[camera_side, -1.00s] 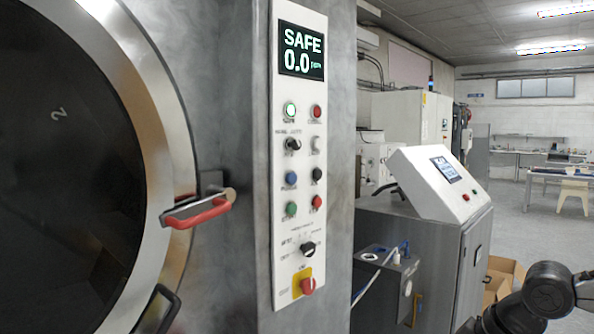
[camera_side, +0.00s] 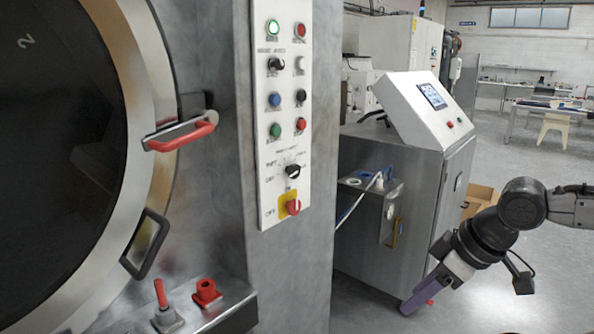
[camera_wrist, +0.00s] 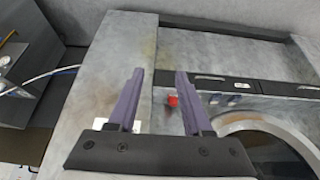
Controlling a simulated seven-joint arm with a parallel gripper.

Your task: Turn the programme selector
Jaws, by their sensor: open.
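The programme selector (camera_side: 292,171) is a black rotary knob with printed labels around it. It sits low on the white control panel (camera_side: 268,205), just above the red main switch (camera_side: 293,207) on its yellow plate. My gripper (camera_side: 408,306) hangs at the lower right in the side view, purple fingers pointing down and left, well apart from the panel. In the wrist view my gripper (camera_wrist: 155,72) is open, with two purple fingers spread and nothing held between them. I cannot make out the selector in the wrist view.
The round washer door (camera_side: 140,100) with a red-gripped handle (camera_side: 183,136) is left of the panel. A steel cabinet (camera_side: 425,200) with a tilted touchscreen console (camera_side: 418,108) stands to the right. Red fittings (camera_side: 206,292) sit on a low ledge. Floor beyond the cabinet looks open.

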